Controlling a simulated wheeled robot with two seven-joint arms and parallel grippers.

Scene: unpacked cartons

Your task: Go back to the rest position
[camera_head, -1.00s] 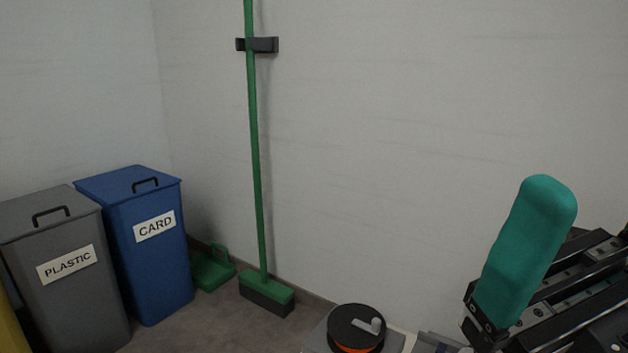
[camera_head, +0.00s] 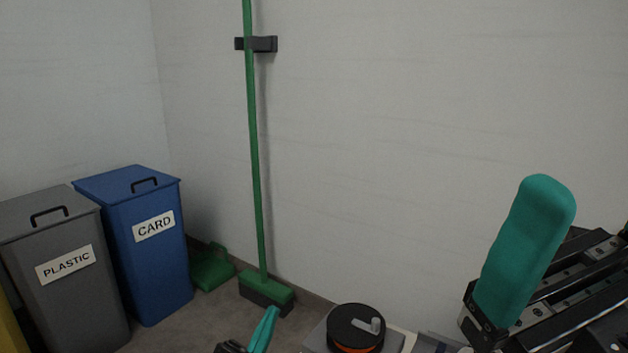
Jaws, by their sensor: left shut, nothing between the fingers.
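My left gripper (camera_head: 267,325) shows at the bottom edge, left of centre. Its teal fingers are together with nothing between them, and the rest of the arm is cut off by the frame. My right gripper (camera_head: 528,245) stands large and close at the right side, with one teal finger pointing up. Its other finger is not clearly visible, so its opening cannot be told. No object shows in it.
A black and orange reel (camera_head: 355,328) rests on a surface at the bottom. A green broom (camera_head: 256,170) leans at the wall, beside a green dustpan (camera_head: 211,268). A blue CARD bin (camera_head: 150,275) and a grey PLASTIC bin (camera_head: 75,305) stand left.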

